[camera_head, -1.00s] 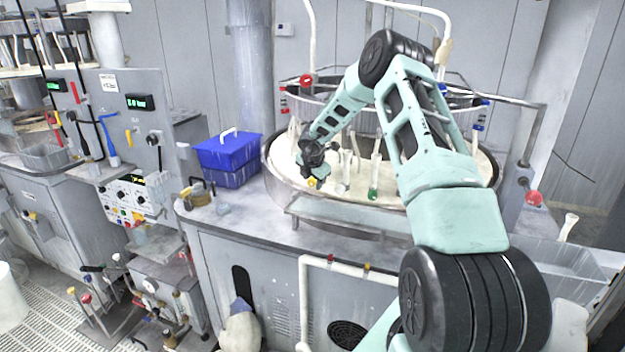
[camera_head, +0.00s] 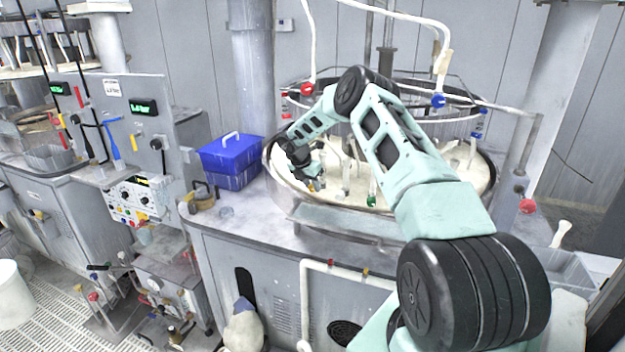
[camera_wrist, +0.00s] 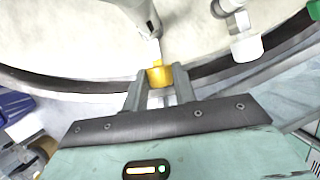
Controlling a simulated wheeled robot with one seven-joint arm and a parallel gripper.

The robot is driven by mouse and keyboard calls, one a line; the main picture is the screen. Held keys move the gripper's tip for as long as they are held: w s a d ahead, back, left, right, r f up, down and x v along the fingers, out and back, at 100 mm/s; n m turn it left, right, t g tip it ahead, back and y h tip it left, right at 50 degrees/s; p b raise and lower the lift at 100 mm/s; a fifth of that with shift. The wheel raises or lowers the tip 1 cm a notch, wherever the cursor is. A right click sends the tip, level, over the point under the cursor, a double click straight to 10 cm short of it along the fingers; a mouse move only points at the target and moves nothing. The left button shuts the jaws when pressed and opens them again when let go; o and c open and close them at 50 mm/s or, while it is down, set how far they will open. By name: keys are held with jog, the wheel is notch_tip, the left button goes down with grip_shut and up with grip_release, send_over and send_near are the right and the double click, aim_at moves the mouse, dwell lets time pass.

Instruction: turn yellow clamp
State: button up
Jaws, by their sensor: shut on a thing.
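The yellow clamp (camera_wrist: 159,75) is a small yellow piece at the near rim of the round polishing platen (camera_head: 420,200). In the wrist view it sits between the fingertips of my gripper (camera_wrist: 161,80), which is shut on it. A thin pale rod runs from the yellow clamp up to a white post (camera_wrist: 137,12). In the head view my gripper (camera_head: 316,184) is over the left front part of the platen, and the clamp there is too small and covered to make out clearly.
A green-tipped post (camera_head: 371,192) and other white posts stand on the platen to the right. A white-tipped fitting (camera_wrist: 246,45) is right of the clamp in the wrist view. A blue box (camera_head: 230,160) stands left of the platen. Grey bench top lies in front.

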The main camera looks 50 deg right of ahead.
jog(key=shift+w+f+g+b, duration=0.25)
jog(key=shift+f+g+b, duration=0.05)
jog(key=shift+g+b, duration=0.5)
jog(key=shift+n+g+b, duration=0.3)
jog(key=shift+g+b, duration=0.4)
jog(key=shift+b, duration=0.45)
jog(key=shift+w+g+h+b, duration=0.15)
jog(key=shift+g+h+b, duration=0.25)
jog(key=shift+b, duration=0.55)
jog(key=shift+r+g+b, duration=0.25)
jog(key=shift+g+b, duration=0.05)
jog(key=shift+b, duration=0.2)
jog(key=o, duration=1)
jog(key=shift+r+p, duration=0.1)
jog(key=shift+p, duration=0.35)
